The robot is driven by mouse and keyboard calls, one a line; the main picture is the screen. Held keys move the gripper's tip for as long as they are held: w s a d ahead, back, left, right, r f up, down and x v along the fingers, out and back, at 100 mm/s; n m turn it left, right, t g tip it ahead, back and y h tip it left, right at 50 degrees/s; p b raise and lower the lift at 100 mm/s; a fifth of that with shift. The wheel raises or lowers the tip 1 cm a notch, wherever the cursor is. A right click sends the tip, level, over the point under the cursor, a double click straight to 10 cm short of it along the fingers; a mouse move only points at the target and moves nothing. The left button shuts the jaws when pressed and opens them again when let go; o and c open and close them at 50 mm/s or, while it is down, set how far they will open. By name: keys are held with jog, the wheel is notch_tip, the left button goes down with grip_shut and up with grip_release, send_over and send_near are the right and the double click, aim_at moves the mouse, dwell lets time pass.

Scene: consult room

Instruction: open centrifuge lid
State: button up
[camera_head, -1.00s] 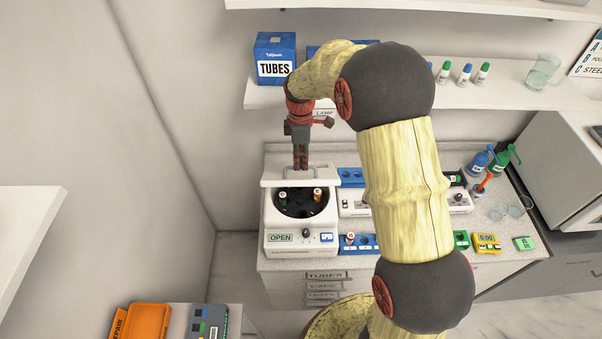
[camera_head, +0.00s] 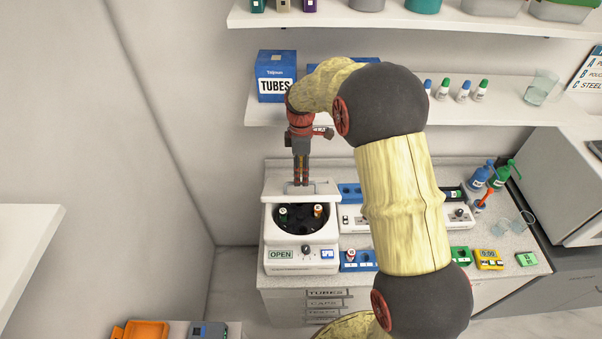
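The white centrifuge (camera_head: 301,260) stands at the left end of the counter, with an "OPEN" label on its front. Its lid (camera_head: 325,188) is raised at the back, and the dark round bowl (camera_head: 290,224) shows with a few tubes in it. A handle sits on the lid's upper edge. My gripper (camera_head: 301,184) points down at this handle, its fingers close together. Whether they touch or grip the handle is too small to tell.
The blue "TUBES" box (camera_head: 275,75) stands on the shelf (camera_head: 400,110) behind and above my gripper. Blue racks (camera_head: 358,262) and a yellow timer (camera_head: 488,259) lie right of the centrifuge. My arm hides part of the counter.

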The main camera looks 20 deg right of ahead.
jog(key=shift+o, duration=0.4)
jog(key=shift+w+d+r, duration=0.1)
jog(key=shift+w, duration=0.05)
jog(key=shift+r, duration=0.2)
notch_tip(320, 180, up, 12)
jog(key=shift+w+f, duration=0.25)
jog(key=shift+w, duration=0.1)
jog(key=shift+c, duration=0.3)
